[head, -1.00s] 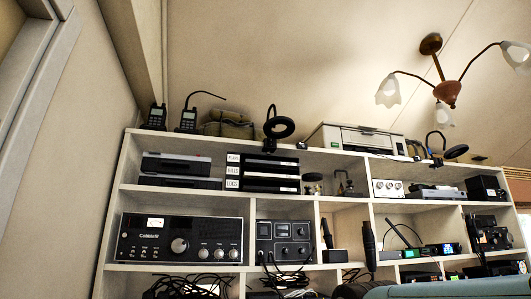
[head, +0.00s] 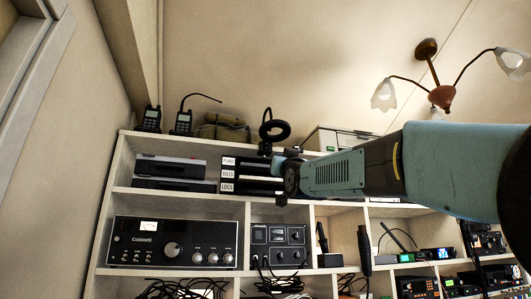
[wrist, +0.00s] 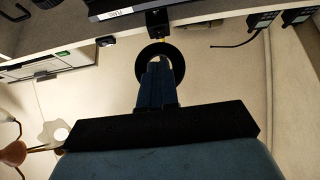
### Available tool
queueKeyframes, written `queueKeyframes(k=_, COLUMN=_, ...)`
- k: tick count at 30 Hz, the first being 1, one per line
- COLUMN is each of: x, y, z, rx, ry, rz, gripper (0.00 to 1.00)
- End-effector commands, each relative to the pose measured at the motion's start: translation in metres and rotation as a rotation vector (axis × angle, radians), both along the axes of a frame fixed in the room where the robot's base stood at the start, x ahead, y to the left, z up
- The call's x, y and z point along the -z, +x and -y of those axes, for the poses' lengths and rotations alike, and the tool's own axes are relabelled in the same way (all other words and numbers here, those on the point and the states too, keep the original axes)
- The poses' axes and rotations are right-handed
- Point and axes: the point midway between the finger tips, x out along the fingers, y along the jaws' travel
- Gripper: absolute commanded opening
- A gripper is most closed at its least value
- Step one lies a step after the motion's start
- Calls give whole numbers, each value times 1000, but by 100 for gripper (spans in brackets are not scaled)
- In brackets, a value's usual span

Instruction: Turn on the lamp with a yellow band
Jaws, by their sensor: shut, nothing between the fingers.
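A black ring lamp (head: 274,131) is clamped at the top shelf edge, above the labelled black boxes. In the wrist view its ring (wrist: 179,61) is behind my fingers, and a faint yellowish spot shows near its mount; the band is too small to confirm. My gripper (wrist: 154,68) is shut and empty, its blue fingers overlapping the ring; whether they touch it I cannot tell. In the head view the end of my arm is just below and right of the lamp, and the fingertips are hard to make out. The second ring lamp, farther right, is hidden behind my arm.
The shelf (head: 180,200) holds a large radio (head: 172,242) and several black boxes. Two handheld radios (head: 184,122) stand on top at the left; a printer (head: 325,140) is partly behind my arm. A ceiling lamp (head: 447,97) hangs at the right. The wall above the ring is clear.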

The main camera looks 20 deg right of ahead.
Motion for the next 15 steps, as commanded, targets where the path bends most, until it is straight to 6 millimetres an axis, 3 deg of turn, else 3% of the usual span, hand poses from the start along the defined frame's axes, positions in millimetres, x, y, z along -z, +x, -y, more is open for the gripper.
queueKeyframes(k=5, x=-22, y=-1, z=1, rx=1, ry=1, rz=73, gripper=0)
queueKeyframes(k=15, x=-23, y=-2, z=2, rx=2, ry=-1, rz=79, gripper=0)
